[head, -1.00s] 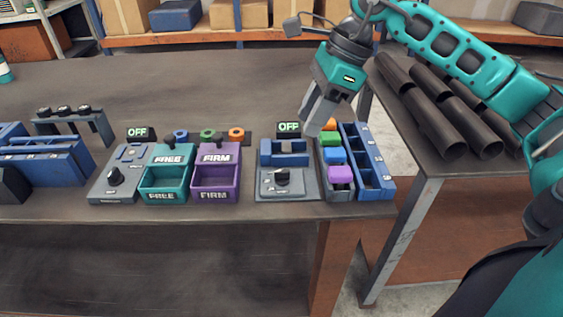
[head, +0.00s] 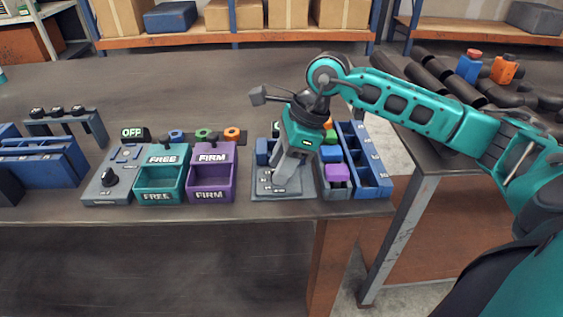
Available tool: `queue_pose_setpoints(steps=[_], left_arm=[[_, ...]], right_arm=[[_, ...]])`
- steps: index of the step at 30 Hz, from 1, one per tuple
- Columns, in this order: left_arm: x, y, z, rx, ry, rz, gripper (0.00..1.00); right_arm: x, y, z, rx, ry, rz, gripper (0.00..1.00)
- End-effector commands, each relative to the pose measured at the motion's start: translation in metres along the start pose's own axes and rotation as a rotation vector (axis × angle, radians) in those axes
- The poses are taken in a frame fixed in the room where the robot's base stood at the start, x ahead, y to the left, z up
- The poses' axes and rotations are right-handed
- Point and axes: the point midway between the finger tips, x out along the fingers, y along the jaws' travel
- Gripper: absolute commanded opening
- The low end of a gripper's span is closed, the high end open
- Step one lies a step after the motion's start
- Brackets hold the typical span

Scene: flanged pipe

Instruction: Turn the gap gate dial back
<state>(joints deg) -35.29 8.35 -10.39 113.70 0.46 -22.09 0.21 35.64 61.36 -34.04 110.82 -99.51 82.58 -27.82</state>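A grey box (head: 262,188) with a blue block (head: 262,150) on its back part stands right of the purple tray. Its dark dial, seen earlier on its front panel, is now hidden by my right gripper (head: 281,187). The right gripper points down onto this panel, its fingertips at the dial's place. Whether the fingers are closed on the dial cannot be told. A second grey box (head: 97,190) at left has a dark dial (head: 108,178) and a display (head: 133,132) reading OFF. The small labels are unreadable, so I cannot tell which is named gap gate. My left gripper is out of view.
A teal FREE tray (head: 160,183) and a purple FIRM tray (head: 212,183) stand between the boxes. A narrow rack of coloured blocks (head: 337,174) and a blue divided tray (head: 373,180) stand close right of the gripper.

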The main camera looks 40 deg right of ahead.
Motion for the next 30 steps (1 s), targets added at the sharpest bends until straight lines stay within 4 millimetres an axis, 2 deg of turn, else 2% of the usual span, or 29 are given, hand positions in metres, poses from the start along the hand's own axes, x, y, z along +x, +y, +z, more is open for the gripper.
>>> queue_pose_setpoints(steps=[2,13,23,30], left_arm=[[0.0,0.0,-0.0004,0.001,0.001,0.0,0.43],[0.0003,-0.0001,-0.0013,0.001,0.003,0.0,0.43],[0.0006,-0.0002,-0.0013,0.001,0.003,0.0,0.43],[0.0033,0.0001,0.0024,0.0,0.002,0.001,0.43]], right_arm=[[-0.0001,0.0,0.0,0.0,0.0,0.0,0.35],[-0.0004,0.0,0.0001,0.0,0.0,0.0,0.0],[-0.0005,-0.0002,0.0,-0.004,0.0,0.002,0.0],[0.0002,-0.0012,-0.0002,-0.068,0.0,0.028,0.0]])
